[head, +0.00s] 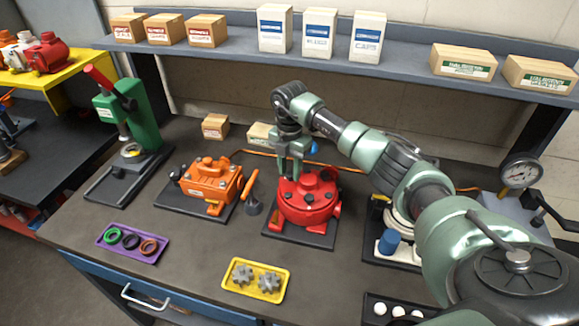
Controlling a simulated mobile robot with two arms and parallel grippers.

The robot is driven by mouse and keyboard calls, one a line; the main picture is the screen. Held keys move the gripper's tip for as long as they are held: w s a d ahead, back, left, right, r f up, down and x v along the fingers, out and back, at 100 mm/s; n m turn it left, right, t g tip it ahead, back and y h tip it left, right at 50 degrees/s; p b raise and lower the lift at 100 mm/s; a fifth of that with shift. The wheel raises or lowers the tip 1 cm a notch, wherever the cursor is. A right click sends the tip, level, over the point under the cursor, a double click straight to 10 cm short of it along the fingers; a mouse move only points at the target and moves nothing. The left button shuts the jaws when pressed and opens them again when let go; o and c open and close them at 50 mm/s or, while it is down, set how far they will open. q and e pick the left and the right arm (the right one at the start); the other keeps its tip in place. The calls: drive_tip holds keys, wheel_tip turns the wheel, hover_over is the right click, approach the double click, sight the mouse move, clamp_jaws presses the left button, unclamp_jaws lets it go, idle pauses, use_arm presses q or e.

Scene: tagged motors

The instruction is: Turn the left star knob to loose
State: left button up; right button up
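A round red motor housing (308,207) sits on a dark base plate in the middle of the bench. Small dark knobs show on its top, one of them near its right rim (326,177); at this size I cannot make out a star shape or a loose mark. My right gripper (290,177) points down at the upper left part of the housing, its fingertips at or just above the top. The fingers cover what is beneath them, so I cannot tell whether they touch or hold a knob. My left gripper is not in view.
An orange motor (212,180) and an orange-handled tool (252,193) stand left of the red housing. A yellow tray (255,294) with grey gear-like parts lies in front. A purple tray (133,258) holds rings. Small boxes (215,126) stand behind. A shelf (230,52) runs above.

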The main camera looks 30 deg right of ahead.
drive_tip(key=shift+f, duration=0.1)
clamp_jaws()
drive_tip(key=shift+n, duration=0.3)
